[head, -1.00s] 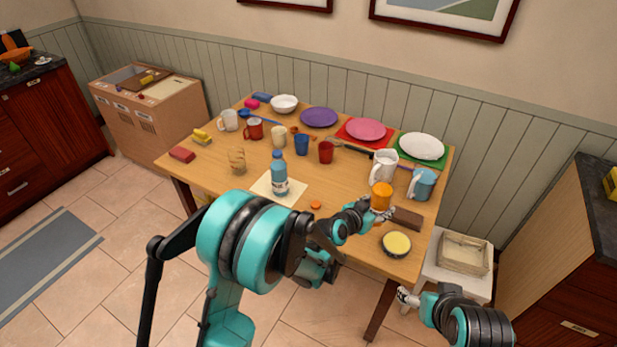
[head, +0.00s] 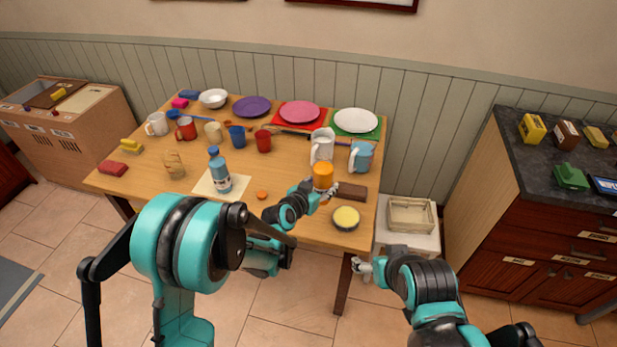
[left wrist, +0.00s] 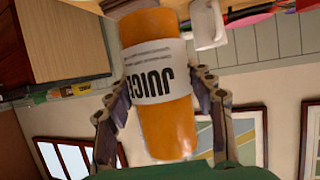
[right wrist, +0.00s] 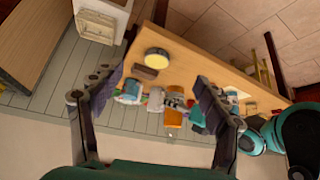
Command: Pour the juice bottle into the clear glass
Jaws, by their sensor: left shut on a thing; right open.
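My left gripper (head: 326,190) is shut on the orange juice bottle (head: 322,174) near the table's right front part. In the left wrist view the juice bottle (left wrist: 158,100) sits between both fingers, its white JUICE label upside down. I cannot tell whether it touches the table. What looks like the clear glass (head: 174,165) stands at the table's left, left of a blue bottle; its wood-coloured look makes it hard to make out. My right gripper (head: 360,268) is open and empty, off the table's front right edge.
The blue bottle (head: 220,172) stands on a pale mat, with an orange disc (head: 262,195) nearby. A white jug (head: 322,144), blue jug (head: 361,158), brown block (head: 351,191) and yellow-topped round tin (head: 345,218) surround the juice. Several mugs and cups stand behind.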

